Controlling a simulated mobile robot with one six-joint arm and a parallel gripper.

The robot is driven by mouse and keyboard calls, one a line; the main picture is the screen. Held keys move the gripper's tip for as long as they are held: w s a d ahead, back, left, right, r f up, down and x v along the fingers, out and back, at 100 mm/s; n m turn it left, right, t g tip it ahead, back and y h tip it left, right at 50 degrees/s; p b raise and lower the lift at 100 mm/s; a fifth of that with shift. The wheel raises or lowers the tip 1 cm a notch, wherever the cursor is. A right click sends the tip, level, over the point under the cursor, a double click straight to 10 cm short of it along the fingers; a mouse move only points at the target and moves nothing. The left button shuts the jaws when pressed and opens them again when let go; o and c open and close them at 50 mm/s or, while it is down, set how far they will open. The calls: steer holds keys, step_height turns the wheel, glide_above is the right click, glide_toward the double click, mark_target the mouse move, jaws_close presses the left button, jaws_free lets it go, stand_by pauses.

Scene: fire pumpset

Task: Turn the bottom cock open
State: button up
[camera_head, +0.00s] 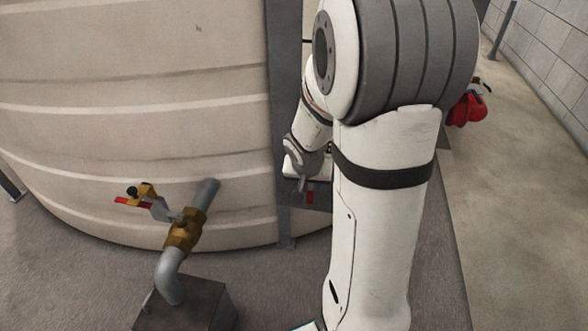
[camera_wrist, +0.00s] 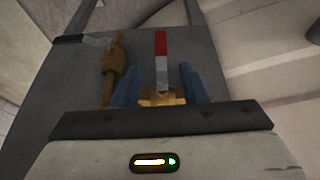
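In the wrist view, a lever with a red and grey handle (camera_wrist: 161,48) stands upright in the picture above a brass cock body (camera_wrist: 162,97). My gripper (camera_wrist: 160,78) has its two blue fingers apart, one on each side of the lever's lower part. I see gaps between fingers and lever. In the head view, a red handle (camera_head: 310,197) shows just below my gripper's end, and my own arm hides most of the area. A second brass valve (camera_wrist: 115,70) with a grey handle is left of the fingers. I cannot tell from a label which cock is the bottom one.
A large beige ribbed tank (camera_head: 130,90) fills the left. A brass valve (camera_head: 184,230) with a red-tipped lever sits on a grey pipe (camera_head: 170,278) at the lower left. A grey post (camera_head: 286,130) stands beside the tank.

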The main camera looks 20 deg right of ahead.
mark_target(310, 190)
steer(key=b+x, duration=0.1)
steer(key=x, duration=0.2)
steer(key=b+x, duration=0.1)
steer(key=x, duration=0.2)
steer(key=b+x, duration=0.2)
steer(key=shift+w+d+f, duration=0.15)
steer(key=shift+w+f, duration=0.1)
steer(key=shift+w, duration=0.15)
steer(key=shift+c, duration=0.2)
jaws_close()
